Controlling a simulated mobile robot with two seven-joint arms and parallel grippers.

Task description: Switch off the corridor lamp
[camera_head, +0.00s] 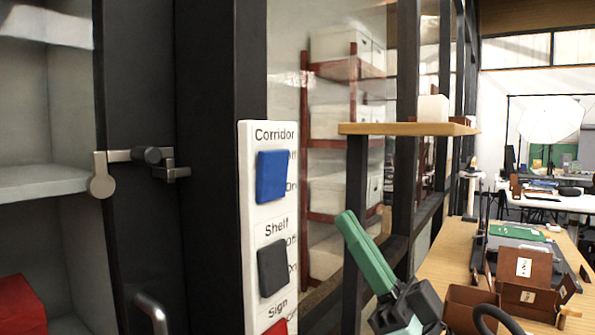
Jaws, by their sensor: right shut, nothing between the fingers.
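A white switch panel (247,215) stands upright on the dark post, left of centre. Under its "Corridor" label is a blue rocker switch (271,176), with partly covered "Off" above and "On" below at its right side. I cannot tell clearly which way it is tipped. Below it are a black switch (273,268) labelled "Shelf" and a red switch (277,328) labelled "Sign", cut by the frame edge. My right gripper (347,219), with green fingers, is shut and empty, to the right of and lower than the blue switch, apart from the panel. My left gripper is out of view.
A dark cabinet door with a metal latch (103,175) is at left. A wooden shelf (385,129) bearing a white block (433,108) juts out above my right gripper. A wooden table (450,260) with brown boxes (523,269) is at right. Archival boxes stand behind the glass.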

